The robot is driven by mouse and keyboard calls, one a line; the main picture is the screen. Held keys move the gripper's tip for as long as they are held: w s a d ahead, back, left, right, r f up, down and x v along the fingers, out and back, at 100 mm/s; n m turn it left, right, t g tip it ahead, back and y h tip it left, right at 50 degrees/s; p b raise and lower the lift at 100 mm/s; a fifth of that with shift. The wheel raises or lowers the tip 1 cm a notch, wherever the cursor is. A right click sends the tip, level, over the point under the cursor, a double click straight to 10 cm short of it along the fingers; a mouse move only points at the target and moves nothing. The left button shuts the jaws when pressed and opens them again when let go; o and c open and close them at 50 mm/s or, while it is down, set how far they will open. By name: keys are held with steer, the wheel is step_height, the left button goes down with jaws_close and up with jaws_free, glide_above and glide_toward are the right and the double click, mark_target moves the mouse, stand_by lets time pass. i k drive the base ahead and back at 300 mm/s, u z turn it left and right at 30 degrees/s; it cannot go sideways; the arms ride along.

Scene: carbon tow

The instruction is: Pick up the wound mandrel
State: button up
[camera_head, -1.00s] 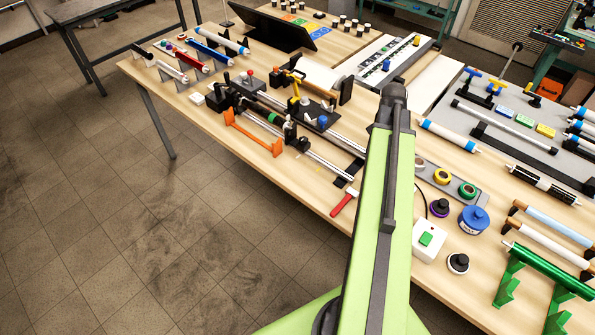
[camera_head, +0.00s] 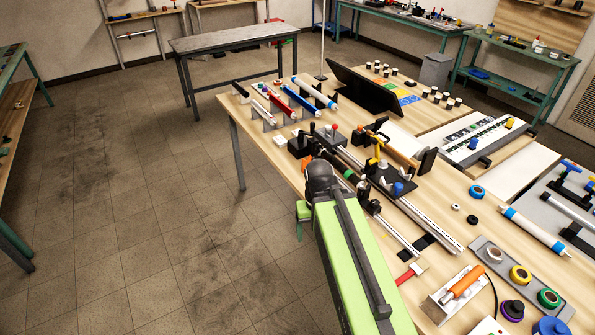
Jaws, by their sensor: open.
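I cannot tell for sure which piece is the wound mandrel. The winding machine (camera_head: 436,221) lies along the front of the bench, and my arm hides part of it. A rack at the bench's far left end holds several rods, among them a red one (camera_head: 281,106), a blue one (camera_head: 301,99) and a white one with blue ends (camera_head: 314,93). Another white rod with blue ends (camera_head: 533,230) lies at the right. My green arm reaches over the front edge of the bench. My gripper is out of sight, below or behind the arm's dark joint.
A black slanted panel (camera_head: 376,97) stands at the back of the bench. A tape holder (camera_head: 500,257), an orange-handled tool (camera_head: 464,283) and a red-handled tool (camera_head: 409,274) lie near the front right. A grey table (camera_head: 232,40) stands behind. The floor at left is clear.

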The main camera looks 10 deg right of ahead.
mark_target(348, 175)
steer(key=z, duration=0.4)
steer(key=k, duration=0.65)
steer(key=u, duration=0.65)
steer(key=i, duration=1.6)
steer(key=u, duration=0.45)
